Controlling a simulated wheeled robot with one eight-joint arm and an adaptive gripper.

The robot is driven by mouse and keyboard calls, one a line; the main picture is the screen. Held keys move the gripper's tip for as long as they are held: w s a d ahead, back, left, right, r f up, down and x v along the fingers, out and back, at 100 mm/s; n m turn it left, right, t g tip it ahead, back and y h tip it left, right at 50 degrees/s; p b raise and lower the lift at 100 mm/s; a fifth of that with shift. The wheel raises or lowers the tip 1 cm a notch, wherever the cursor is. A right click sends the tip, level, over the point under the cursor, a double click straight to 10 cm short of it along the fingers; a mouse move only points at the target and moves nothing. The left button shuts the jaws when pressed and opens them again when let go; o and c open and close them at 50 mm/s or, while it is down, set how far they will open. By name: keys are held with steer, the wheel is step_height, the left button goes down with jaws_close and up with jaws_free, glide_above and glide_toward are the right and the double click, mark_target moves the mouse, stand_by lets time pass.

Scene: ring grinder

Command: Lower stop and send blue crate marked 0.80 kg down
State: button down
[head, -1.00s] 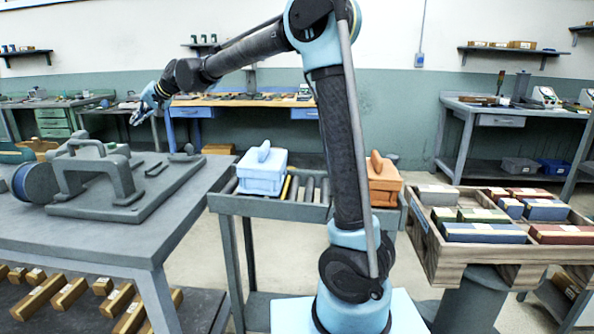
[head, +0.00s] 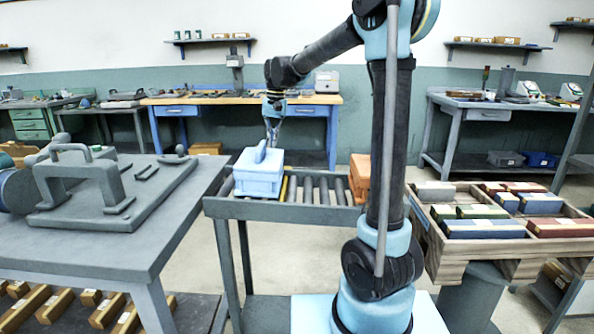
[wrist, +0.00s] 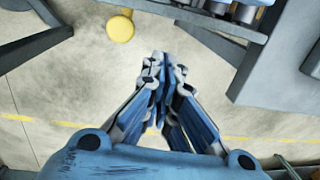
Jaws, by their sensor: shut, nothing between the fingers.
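A yellow strip (head: 284,188) stands across the rollers just right of the crate, probably the stop. An orange crate (head: 359,178) is further right on the rollers, partly hidden by my arm. My gripper (head: 272,142) points down behind the blue crate, apart from the conveyor as far as I can tell. In the wrist view my gripper (wrist: 163,65) is shut and empty above the floor.
A yellow round disc (wrist: 120,28) shows near the conveyor in the wrist view; rollers (wrist: 235,10) show at its top edge. A grey table (head: 110,220) with a fixture is at left. A wooden tray (head: 445,250) of coloured blocks is at right.

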steer(key=shift+m+g+h, duration=0.3)
steer(key=shift+m+h, duration=0.1)
steer(key=d, duration=0.5)
steer(key=shift+s+d, duration=0.3)
steer(key=shift+s, duration=0.1)
steer(key=shift+f, duration=0.1)
steer(key=shift+s+a+f, duration=0.1)
steer(key=shift+s+f, duration=0.1)
steer(key=shift+f, duration=1.55)
steer(key=shift+s+f, duration=0.15)
steer(key=shift+f, duration=1.55)
